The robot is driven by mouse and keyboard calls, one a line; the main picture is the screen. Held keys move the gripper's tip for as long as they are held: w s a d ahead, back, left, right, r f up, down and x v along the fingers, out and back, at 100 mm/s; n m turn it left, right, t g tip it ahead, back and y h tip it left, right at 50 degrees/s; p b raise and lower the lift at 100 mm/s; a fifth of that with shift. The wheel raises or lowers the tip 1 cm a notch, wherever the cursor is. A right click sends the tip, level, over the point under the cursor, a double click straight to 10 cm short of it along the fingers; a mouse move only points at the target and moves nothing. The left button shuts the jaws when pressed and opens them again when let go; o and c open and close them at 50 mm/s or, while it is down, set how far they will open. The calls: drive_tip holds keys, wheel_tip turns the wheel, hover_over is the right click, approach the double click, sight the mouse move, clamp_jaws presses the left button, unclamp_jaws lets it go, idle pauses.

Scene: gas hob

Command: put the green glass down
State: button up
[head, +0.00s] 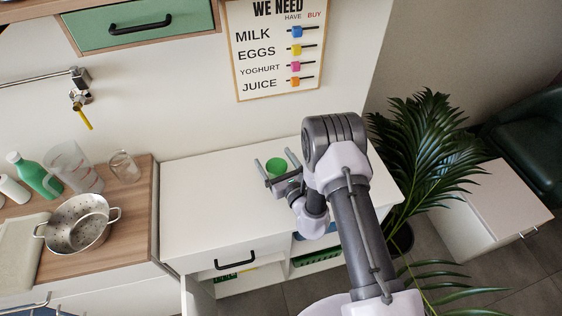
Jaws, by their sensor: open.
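A green glass (277,167) stands on the white cabinet top (205,205). My gripper (273,159) is at the glass, with its two grey fingers apart, one to the left and one to the right of the glass. The fingers look spread wider than the glass, with a gap at least on the left. The lower part of the glass is partly hidden by my gripper. My arm comes in from the lower right.
On the left, a wooden counter (137,235) holds a metal colander (82,223), a clear jug (75,168), a small glass jar (124,166) and a green bottle (37,177). A plant (430,150) stands right of the cabinet. The cabinet top's left part is clear.

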drive_tip(key=shift+w+a, duration=0.25)
drive_tip(key=shift+a, duration=0.05)
drive_tip(key=shift+s+a, duration=0.1)
drive_tip(key=shift+s+r, duration=0.1)
drive_tip(key=shift+s, duration=0.1)
drive_tip(key=c, duration=1.8)
drive_tip(key=shift+r, duration=0.1)
